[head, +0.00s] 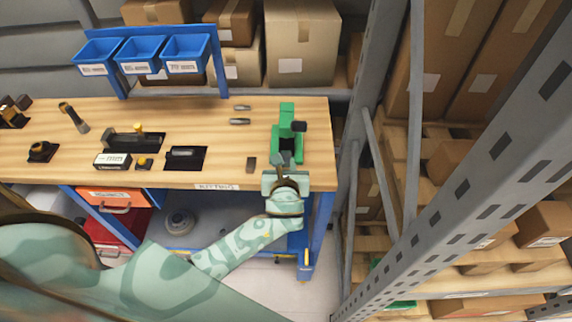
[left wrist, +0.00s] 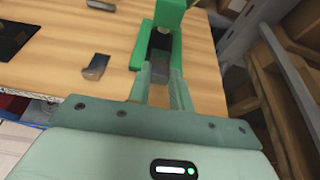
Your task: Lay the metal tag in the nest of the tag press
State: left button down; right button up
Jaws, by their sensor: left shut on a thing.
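The green tag press (head: 287,112) stands at the right end of the wooden bench, with a dark part low in its frame. It also shows at the top of the left wrist view (left wrist: 171,14). My left gripper (head: 283,160) is at the near side of the press. In the left wrist view its fingers (left wrist: 160,76) are closed on a small grey piece, the metal tag (left wrist: 156,74), beside the press's dark opening. The fingers partly hide the tag, and I cannot tell whether it touches the press. My right gripper is not in view.
A small dark plate (head: 251,164) lies left of the press. Two grey metal pieces (head: 240,121) lie behind it. Black trays and tools occupy the bench's left half. Blue bins (head: 186,53) hang at the back. A grey rack upright (head: 362,140) stands right of the bench.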

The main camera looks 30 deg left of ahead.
aim_at(286, 158)
pick_arm(q)
jog(key=shift+w+a+f+b, duration=0.3)
jog(key=shift+w+f, duration=0.2)
jog(key=shift+f, duration=0.1)
jog(key=shift+w+a+f+b, duration=0.15)
jog(key=shift+w+f+b, duration=0.1)
jog(key=shift+w+f, duration=0.25)
jog(key=w, duration=0.1)
jog(key=w+a, duration=0.1)
jog(key=shift+w+a+f, duration=0.1)
jog(key=shift+w+a, duration=0.1)
jog(key=shift+w, duration=0.2)
jog(key=shift+w+a+f, duration=0.1)
jog(key=shift+w+a, duration=0.25)
jog(key=shift+w, duration=0.3)
jog(key=shift+w+a, duration=0.3)
jog(key=shift+w, duration=0.3)
jog(key=c, duration=1.2)
grip_release()
